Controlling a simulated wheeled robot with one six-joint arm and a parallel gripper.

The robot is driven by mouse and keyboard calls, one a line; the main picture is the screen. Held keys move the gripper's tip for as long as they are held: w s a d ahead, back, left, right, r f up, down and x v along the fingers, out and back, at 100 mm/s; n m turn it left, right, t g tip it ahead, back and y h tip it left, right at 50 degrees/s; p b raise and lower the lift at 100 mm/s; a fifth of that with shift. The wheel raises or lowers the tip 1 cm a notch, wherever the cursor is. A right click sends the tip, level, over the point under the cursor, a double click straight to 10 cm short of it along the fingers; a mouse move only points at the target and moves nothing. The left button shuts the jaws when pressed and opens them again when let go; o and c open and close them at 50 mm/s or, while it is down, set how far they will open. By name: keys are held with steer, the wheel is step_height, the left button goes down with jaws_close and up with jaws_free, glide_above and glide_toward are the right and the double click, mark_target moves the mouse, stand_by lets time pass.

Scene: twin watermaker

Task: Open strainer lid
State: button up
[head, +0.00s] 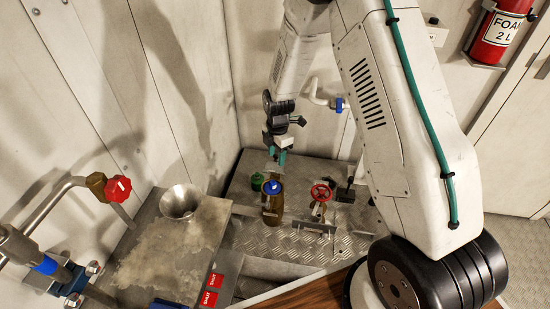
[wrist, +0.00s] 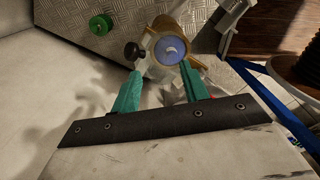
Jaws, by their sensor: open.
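The strainer (head: 272,210) is a brass-coloured upright cylinder on the metal deck, with a blue round lid (head: 273,187) on top. In the wrist view the lid (wrist: 168,49) shows as a blue disc with a pale mark, inside a brass rim. A black knob (wrist: 134,51) sits at the strainer's left side there. My gripper (head: 277,157) hangs above the strainer with its teal fingers pointing down. In the wrist view my gripper (wrist: 161,68) is open and empty, with its fingertips apart near the lid's lower edge. I cannot tell whether they touch it.
A green cap (head: 257,181) stands close to the strainer's left. A red handwheel valve (head: 320,192) stands to its right. A metal funnel (head: 180,202) sits on the stained bench at left. A red-handled pipe valve (head: 118,189) and a blue-handled wall tap (head: 340,105) also stick out.

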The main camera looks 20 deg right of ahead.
steer(key=shift+w+a+r, duration=0.15)
steer(key=shift+w+r, duration=0.1)
steer(key=shift+r, duration=0.25)
steer(key=shift+w+a+r, duration=0.1)
steer(key=shift+w+r, duration=0.1)
steer(key=shift+r, duration=0.3)
steer(key=shift+w+d+r, duration=0.15)
steer(key=shift+w+r, duration=0.05)
steer(key=shift+r, duration=0.3)
steer(key=shift+w+d+r, duration=0.1)
steer(key=shift+w+r, duration=0.1)
steer(key=shift+r, duration=0.3)
steer(key=shift+r, duration=0.1)
step_height(320, 180, up, 8)
steer(key=shift+d, duration=0.15)
steer(key=shift+w+f, duration=0.1)
steer(key=shift+f, duration=0.1)
